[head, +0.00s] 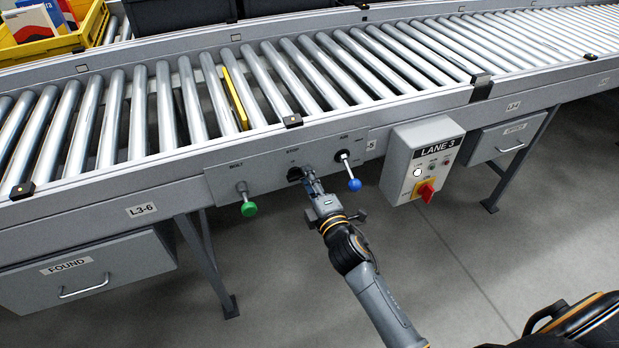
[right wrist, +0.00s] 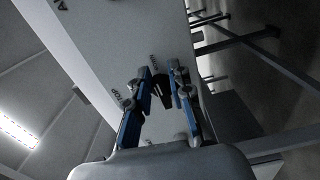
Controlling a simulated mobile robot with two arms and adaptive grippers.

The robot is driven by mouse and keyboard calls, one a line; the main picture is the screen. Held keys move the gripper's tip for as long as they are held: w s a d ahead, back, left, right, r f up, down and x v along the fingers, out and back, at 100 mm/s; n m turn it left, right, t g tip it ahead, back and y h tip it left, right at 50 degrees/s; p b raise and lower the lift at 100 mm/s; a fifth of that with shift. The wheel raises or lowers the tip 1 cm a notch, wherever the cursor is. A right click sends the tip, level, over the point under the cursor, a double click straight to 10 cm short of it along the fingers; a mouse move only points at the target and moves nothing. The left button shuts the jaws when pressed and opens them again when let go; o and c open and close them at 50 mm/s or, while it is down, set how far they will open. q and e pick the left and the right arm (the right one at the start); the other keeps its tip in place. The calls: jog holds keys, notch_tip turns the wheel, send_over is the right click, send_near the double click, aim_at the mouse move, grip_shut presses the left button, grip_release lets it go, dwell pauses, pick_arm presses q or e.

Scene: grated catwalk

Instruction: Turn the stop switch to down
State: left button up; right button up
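The stop switch (head: 295,174) is a small black knob on the grey side panel of the conveyor, under the "STOP" label. My right gripper (head: 309,183) is at it, reaching up from below right and covering part of it in the head view. In the right wrist view, the black switch (right wrist: 162,92) sits between the two blue-sided fingers (right wrist: 162,75). The fingers are drawn in and the switch fills the gap between them. Which way the switch points is hard to tell. My left gripper is not in view.
Left of the switch is a lever with a green knob (head: 249,208); close on its right is one with a blue knob (head: 354,184). A grey LANE 3 box (head: 405,165) with a red switch (head: 426,191) juts out farther right. The floor below is clear.

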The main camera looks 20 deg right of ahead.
jog(key=shift+o, duration=0.7)
jog(key=shift+a, duration=0.45)
jog(key=shift+r, duration=0.1)
jog(key=s, duration=1.2)
jog(key=shift+d, duration=0.3)
